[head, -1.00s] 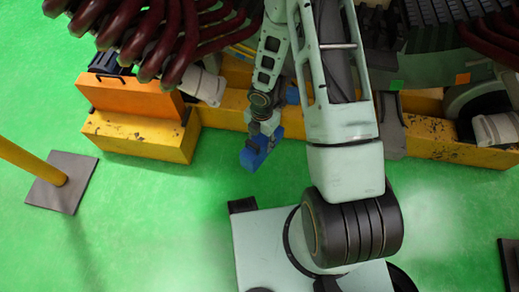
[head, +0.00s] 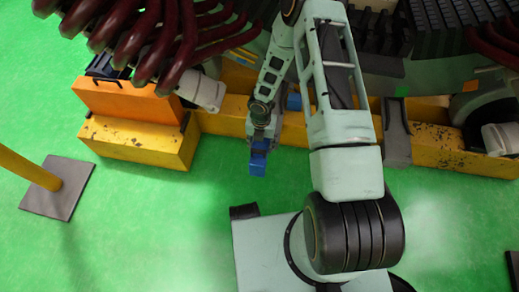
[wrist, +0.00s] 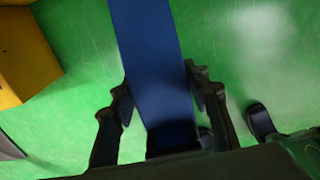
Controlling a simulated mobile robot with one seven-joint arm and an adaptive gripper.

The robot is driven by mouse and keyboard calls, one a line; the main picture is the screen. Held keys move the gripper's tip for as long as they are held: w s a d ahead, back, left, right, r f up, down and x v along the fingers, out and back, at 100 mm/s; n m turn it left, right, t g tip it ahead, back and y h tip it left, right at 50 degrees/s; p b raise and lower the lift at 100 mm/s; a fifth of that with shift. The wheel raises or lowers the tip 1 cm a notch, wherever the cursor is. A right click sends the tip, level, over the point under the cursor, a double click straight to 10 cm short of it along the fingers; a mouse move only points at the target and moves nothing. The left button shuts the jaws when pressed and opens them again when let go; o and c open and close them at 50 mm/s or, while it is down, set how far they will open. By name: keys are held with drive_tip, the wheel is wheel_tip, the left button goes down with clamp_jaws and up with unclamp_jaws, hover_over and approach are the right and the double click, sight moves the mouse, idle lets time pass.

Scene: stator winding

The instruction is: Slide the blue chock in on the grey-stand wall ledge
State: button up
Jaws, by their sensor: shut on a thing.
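The blue chock (head: 258,161) is held by my gripper (head: 261,143) above the green floor, in front of the yellow beam in the head view. In the wrist view the chock (wrist: 152,65) is a long blue bar between the two dark fingers of my gripper (wrist: 160,88), which are shut on it. It runs up out of the top of the picture. A grey upright piece (head: 396,135) stands against the yellow beam right of my arm; I cannot tell whether it is the grey stand. I cannot make out the wall ledge.
The yellow beam (head: 225,118) runs along the machine's foot, with a small blue piece (head: 293,102) by it. An orange box (head: 125,103) sits on a yellow block (head: 150,145) at left. Dark red coils (head: 135,35) overhang. A yellow post (head: 28,165) stands at far left. Floor between is clear.

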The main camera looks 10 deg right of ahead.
drive_tip(key=w+d+f+b, duration=0.1)
drive_tip(key=w+d+b, duration=0.1)
drive_tip(key=w, duration=0.4)
drive_tip(key=w+d+f+b, duration=0.1)
drive_tip(key=w+d+b, duration=0.1)
drive_tip(key=w, duration=0.5)
drive_tip(key=w+d+f+b, duration=0.1)
drive_tip(key=w+d+b, duration=0.1)
drive_tip(key=w, duration=0.5)
drive_tip(key=shift+d+b, duration=0.2)
drive_tip(key=shift+b, duration=0.45)
drive_tip(key=shift+w+d+f, duration=0.1)
drive_tip(key=shift+w+d, duration=0.15)
drive_tip(key=shift+w, duration=0.3)
drive_tip(key=shift+w+d+f, duration=0.1)
drive_tip(key=shift+w+d, duration=0.1)
drive_tip(key=shift+w, duration=0.35)
drive_tip(key=shift+f, duration=0.3)
